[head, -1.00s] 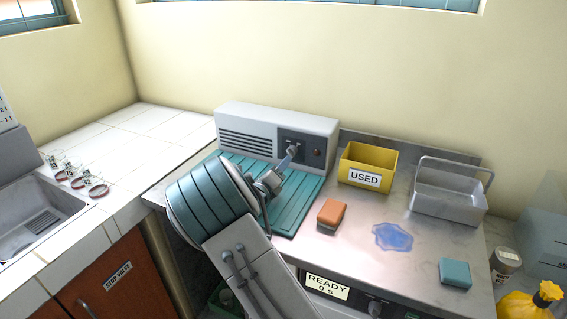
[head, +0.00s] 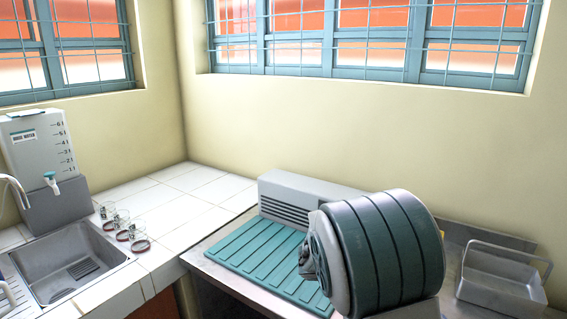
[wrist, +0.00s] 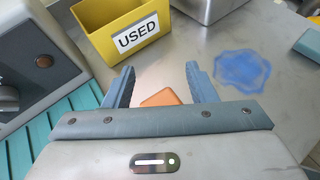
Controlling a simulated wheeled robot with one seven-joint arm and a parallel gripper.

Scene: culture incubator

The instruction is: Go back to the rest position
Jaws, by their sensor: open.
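My gripper (wrist: 160,88) is open and empty in the wrist view, its two blue-grey fingers spread apart above the metal bench. An orange block (wrist: 160,98) shows beyond and between the fingers, partly hidden by the gripper body; I see no contact. In the head view my teal, banded arm link fills the lower right and hides the gripper's fingers and part of the bench.
A yellow bin marked USED (wrist: 125,35) and a blue puddle (wrist: 242,70) are on the bench. A grey machine (head: 300,200) stands behind a teal ribbed mat (head: 262,247). A metal basket (head: 500,280) is at right. A sink (head: 75,260) and several glass vessels (head: 123,228) are at left.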

